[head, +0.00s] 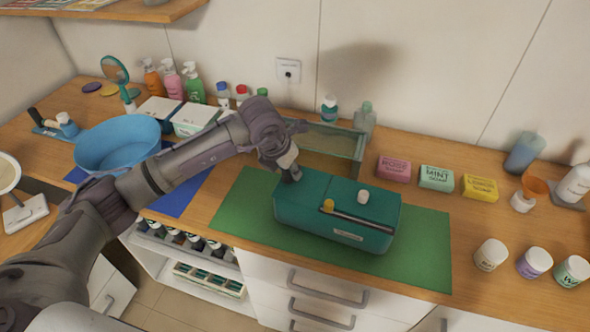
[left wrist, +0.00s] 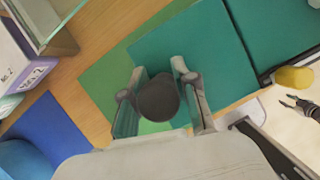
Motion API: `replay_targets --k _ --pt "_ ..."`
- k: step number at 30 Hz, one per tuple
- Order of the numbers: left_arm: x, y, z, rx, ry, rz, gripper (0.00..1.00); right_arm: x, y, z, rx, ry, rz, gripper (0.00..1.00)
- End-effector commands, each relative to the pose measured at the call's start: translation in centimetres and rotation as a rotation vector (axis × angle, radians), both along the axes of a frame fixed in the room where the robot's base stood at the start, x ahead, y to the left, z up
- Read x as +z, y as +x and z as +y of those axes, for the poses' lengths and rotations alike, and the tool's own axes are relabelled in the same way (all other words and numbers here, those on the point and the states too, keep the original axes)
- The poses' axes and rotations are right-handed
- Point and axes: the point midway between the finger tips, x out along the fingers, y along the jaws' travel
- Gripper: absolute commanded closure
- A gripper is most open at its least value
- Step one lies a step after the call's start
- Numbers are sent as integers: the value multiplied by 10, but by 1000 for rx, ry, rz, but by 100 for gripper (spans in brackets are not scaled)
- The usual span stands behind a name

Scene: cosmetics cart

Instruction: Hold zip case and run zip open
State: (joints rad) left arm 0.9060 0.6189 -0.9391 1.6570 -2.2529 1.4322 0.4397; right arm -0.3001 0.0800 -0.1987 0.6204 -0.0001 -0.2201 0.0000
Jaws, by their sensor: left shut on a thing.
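The teal zip case (head: 310,200) lies on the green mat (head: 235,215) at the counter's front. A dark zip strip (head: 360,220) runs along its top near the front side, with a yellow pull (head: 328,205) at the strip's left end. My left gripper (head: 290,175) is shut on the case's left end. In the left wrist view its fingers (left wrist: 160,105) straddle the edge of the case (left wrist: 185,55), and the yellow pull (left wrist: 295,77) shows at the right. My right gripper (left wrist: 297,103) shows small at the right edge there, its fingers apart, away from the pull.
A small white rounded object (head: 363,197) shows on the case. A clear-fronted box (head: 335,143) stands close behind the case. Soap boxes (head: 436,178) and white jars (head: 491,255) stand to the right. A blue basin (head: 118,145) is at the left. The mat's right part is bare.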

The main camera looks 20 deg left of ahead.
Motion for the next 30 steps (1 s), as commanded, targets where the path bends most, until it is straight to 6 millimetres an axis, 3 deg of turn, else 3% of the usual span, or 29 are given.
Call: replay_targets --k 30 --pt "-7 3 5 1 -2 -2 100 -6 0 0 2 1 0 60"
